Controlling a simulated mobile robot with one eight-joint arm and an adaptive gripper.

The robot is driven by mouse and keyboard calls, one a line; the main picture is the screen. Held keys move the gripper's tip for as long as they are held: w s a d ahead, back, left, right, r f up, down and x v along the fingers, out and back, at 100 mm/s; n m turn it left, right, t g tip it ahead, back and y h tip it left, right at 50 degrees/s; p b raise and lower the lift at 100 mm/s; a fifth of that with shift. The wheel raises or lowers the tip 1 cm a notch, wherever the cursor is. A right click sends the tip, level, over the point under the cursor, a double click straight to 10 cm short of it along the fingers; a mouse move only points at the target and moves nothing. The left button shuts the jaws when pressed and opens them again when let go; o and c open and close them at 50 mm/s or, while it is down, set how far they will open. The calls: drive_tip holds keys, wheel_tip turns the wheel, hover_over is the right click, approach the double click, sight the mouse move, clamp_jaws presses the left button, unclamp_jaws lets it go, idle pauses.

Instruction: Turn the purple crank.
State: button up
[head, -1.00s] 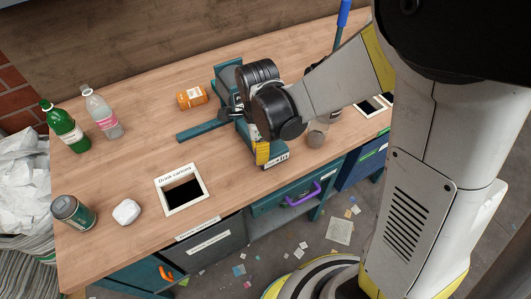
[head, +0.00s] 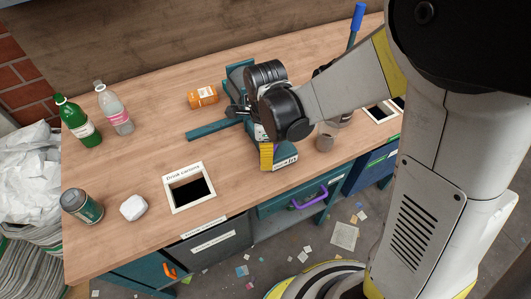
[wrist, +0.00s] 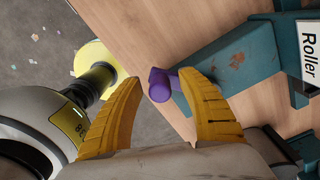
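The purple crank (wrist: 159,85) shows in the wrist view as a short purple knob with an arm running right, partly behind the right finger. It sits at the teal machine (wrist: 235,62) labelled "Roller". My gripper (wrist: 161,80) is open, with yellow fingers on either side of the knob in the picture; I see gaps on both sides, and cannot tell how deep the knob lies between them. In the head view my gripper (head: 266,157) is at the front of the teal machine (head: 286,153), and the crank is hidden there.
A purple drawer handle (head: 309,198) is below the bench edge. A grey cup (head: 325,137) is right of the machine.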

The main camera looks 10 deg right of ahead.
wheel_tip(320, 180, up, 12)
idle(0.6)
drive_tip(key=shift+d, duration=0.1)
